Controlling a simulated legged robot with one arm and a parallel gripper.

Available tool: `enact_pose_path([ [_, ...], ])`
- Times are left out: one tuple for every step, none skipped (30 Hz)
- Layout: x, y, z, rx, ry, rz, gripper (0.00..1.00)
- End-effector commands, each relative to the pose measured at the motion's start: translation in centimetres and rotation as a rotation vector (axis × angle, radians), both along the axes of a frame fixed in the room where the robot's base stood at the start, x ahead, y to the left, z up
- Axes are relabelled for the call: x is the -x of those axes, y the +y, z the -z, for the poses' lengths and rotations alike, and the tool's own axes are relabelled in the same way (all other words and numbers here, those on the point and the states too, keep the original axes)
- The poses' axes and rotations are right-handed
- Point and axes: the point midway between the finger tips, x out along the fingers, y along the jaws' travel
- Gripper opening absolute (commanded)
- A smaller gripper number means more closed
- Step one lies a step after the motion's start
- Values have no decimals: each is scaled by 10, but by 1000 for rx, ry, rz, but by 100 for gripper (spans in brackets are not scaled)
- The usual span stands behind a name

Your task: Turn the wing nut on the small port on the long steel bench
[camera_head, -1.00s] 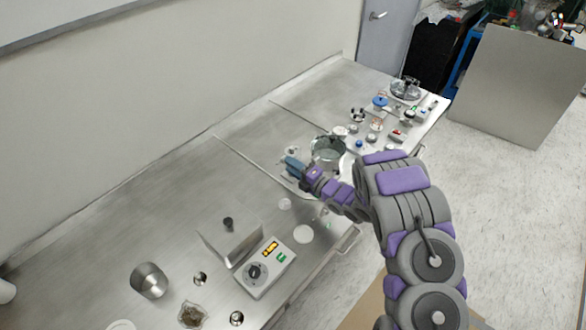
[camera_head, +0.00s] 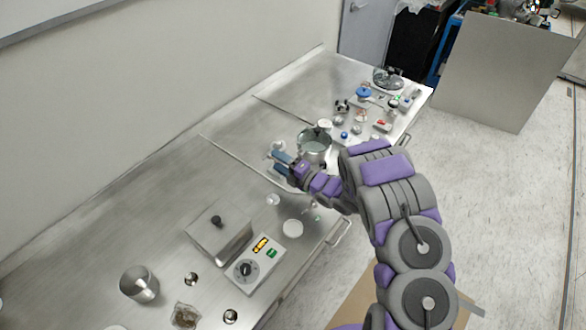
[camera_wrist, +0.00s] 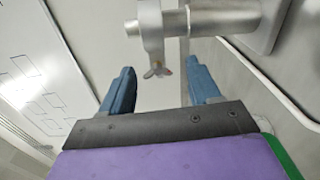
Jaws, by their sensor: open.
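The small port (camera_wrist: 210,20) is a grey steel tube end with a clamp (camera_wrist: 151,30) around it, at the top middle of the wrist view. The small wing nut (camera_wrist: 158,70) sits at the clamp's lower end. My gripper (camera_wrist: 160,66) is open, with one blue finger on each side of the wing nut in the picture. I see no contact, and I cannot tell how far the nut is beyond the fingertips. In the head view my gripper (camera_head: 278,160) is low over the long steel bench (camera_head: 180,165), beside the port (camera_head: 277,147), whose details are too small there.
A steel pot (camera_head: 314,148) stands close to the right of my gripper. A lidded steel box (camera_head: 218,235), a control unit with a dial (camera_head: 257,262) and a steel cup (camera_head: 139,284) stand nearer. Several small items crowd the bench's far end. Bare bench lies left of my gripper.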

Motion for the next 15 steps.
enact_pose_path([
  [2, -4, 0, 1, 1, 2, 62],
  [4, -7, 0, 1, 1, 2, 62],
  [7, -12, 0, 2, 2, 3, 62],
  [10, -16, 0, 2, 2, 4, 62],
  [13, -21, 0, 3, 2, 5, 62],
  [18, -27, 0, 3, 2, 6, 62],
  [22, -32, 0, 2, 2, 4, 62],
  [26, -37, 0, 2, 2, 4, 62],
  [32, -45, 0, 3, 2, 6, 62],
  [36, -50, 0, 4, 3, 6, 62],
  [40, -55, 1, 4, 3, 5, 62],
  [45, -62, 0, 4, 2, 4, 62],
  [49, -67, 0, 3, 1, 5, 62],
  [53, -72, -1, 2, 0, 5, 62],
  [58, -78, 0, 3, 1, 4, 62],
])
